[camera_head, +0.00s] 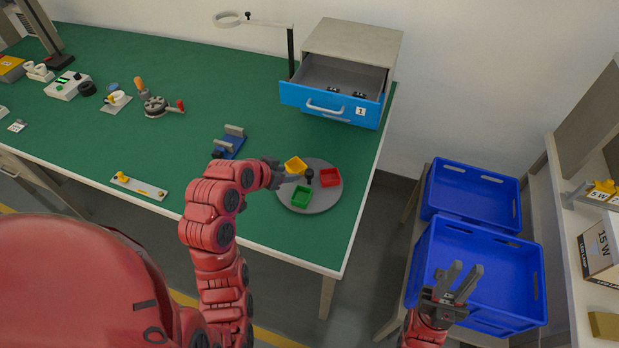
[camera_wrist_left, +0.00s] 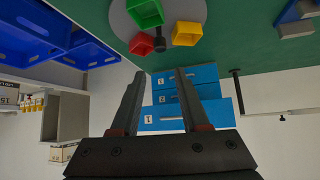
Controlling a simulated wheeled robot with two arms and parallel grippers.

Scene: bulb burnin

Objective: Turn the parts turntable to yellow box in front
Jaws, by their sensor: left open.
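The parts turntable (camera_head: 324,202) is a grey disc near the right end of the green bench. It carries a yellow box (camera_head: 295,165) at the back left, a red box (camera_head: 330,177) at the right and a green box (camera_head: 300,197) at the front. A dark upright knob (camera_head: 309,177) stands among them. My left gripper (camera_head: 290,178) is at the disc's left side, close to the yellow box; its fingers are apart and empty in the left wrist view (camera_wrist_left: 165,95). That view also shows the turntable (camera_wrist_left: 122,22) with all three boxes. My right gripper (camera_head: 462,280) is open and empty, over the blue crates.
A blue clamp-like fixture (camera_head: 229,146) stands left of the turntable. A cabinet (camera_head: 352,40) with an open blue drawer (camera_head: 328,106) stands behind it. Blue crates (camera_head: 478,195) are at the right. The bench in front of the turntable is clear.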

